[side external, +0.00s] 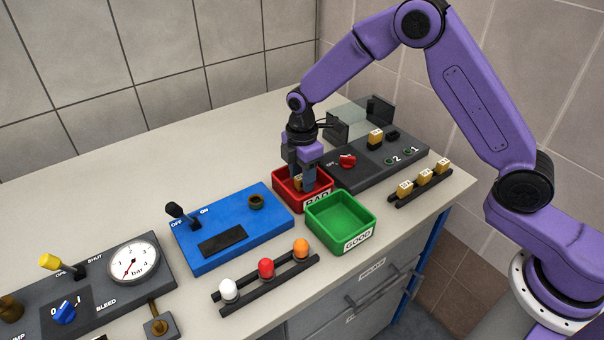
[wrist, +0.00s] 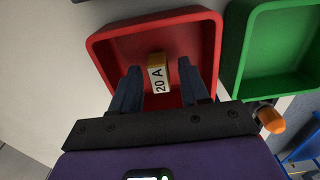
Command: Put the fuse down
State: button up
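The fuse (wrist: 158,73), a small block with a tan top and a white label reading "20 A", lies inside the red BAD tray (wrist: 110,52). In the side view the fuse (side external: 298,184) is partly hidden by my gripper and the tray wall. My gripper (side external: 301,172) points down into the red tray (side external: 283,199). In the wrist view my gripper's fingers (wrist: 160,80) stand on either side of the fuse, with a visible gap on both sides. The gripper is open and holds nothing.
The empty green GOOD tray (side external: 341,222) stands right beside the red one. A grey tester (side external: 375,150) with a red knob is behind, with a rack of several fuses (side external: 421,183) to its right. A blue switch box (side external: 235,232) and a lamp rack (side external: 265,279) are nearer.

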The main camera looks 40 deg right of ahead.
notch_tip(320, 180, up, 12)
jog(key=shift+r, duration=0.2)
dwell(0.5)
jog(key=shift+s, duration=0.1)
jog(key=s+d+r+m, duration=0.1)
jog(key=s, duration=0.8)
jog(key=s+d+r+m, duration=0.1)
jog(key=s+r+m, duration=0.1)
jog(key=s, duration=0.6)
jog(key=s+d+f+m, duration=0.1)
jog(key=s+d, duration=0.3)
jog(key=s, duration=0.5)
jog(key=s+d+f+m, duration=0.1)
jog(key=s+d, duration=0.4)
jog(key=s, duration=0.4)
